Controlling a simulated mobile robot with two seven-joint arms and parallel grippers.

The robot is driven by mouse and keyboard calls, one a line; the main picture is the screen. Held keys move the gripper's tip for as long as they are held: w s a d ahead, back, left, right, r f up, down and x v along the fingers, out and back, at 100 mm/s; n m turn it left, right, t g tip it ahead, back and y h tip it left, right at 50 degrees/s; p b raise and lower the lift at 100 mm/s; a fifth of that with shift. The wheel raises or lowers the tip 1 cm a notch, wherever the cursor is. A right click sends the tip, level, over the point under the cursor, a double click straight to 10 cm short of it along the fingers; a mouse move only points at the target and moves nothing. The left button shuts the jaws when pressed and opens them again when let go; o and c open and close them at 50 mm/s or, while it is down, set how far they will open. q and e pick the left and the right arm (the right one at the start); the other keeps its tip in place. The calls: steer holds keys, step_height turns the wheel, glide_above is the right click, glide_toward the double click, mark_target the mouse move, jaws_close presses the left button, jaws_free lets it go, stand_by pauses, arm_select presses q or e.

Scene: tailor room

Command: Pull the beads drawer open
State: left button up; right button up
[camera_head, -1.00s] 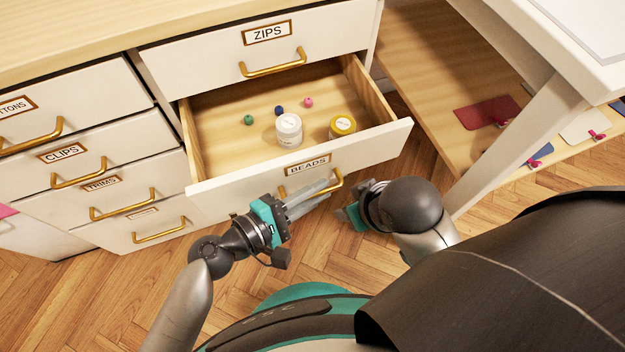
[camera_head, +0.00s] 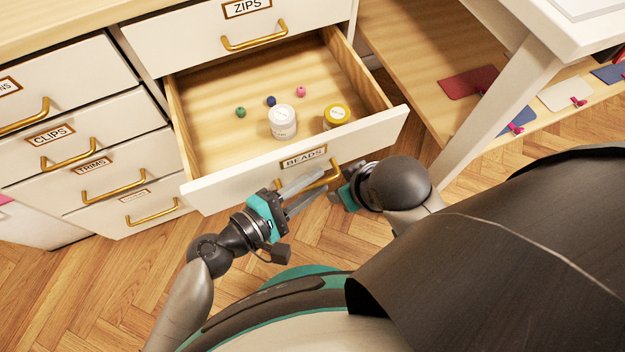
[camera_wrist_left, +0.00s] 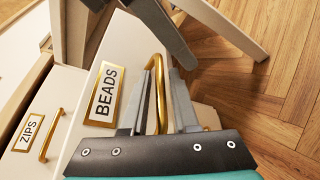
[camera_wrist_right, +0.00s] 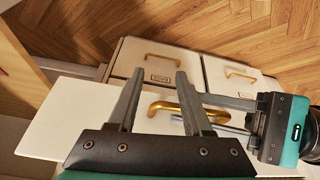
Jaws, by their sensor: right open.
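The drawer labelled BEADS (camera_head: 230,185) is pulled well out; its gold handle (camera_head: 325,182) is on the front. In the left wrist view the handle (camera_wrist_left: 158,75) lies between the fingers of my left gripper (camera_head: 305,190). The jaws are partly closed about it; finger contact is hard to see. My right gripper (camera_head: 337,197) is open by the handle's right end. In the right wrist view the handle (camera_wrist_right: 165,106) shows beyond its spread fingers (camera_wrist_right: 160,95), with my left gripper at the right.
The closed ZIPS drawer (camera_head: 190,40) is above. Closed drawers (camera_head: 90,130) stand left, a white table leg (camera_head: 490,120) right.

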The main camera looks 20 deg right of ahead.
arm_select(q)
steer(key=shift+o, duration=0.9)
steer(key=shift+s+a, duration=0.1)
steer(key=shift+a, duration=0.1)
steer(key=p+v, duration=0.2)
steer(key=v, duration=1.3)
arm_select(e)
steer(key=shift+g, duration=0.4)
steer(key=f, duration=0.5)
steer(key=shift+s, duration=0.2)
arm_select(q)
steer(key=shift+d, duration=0.1)
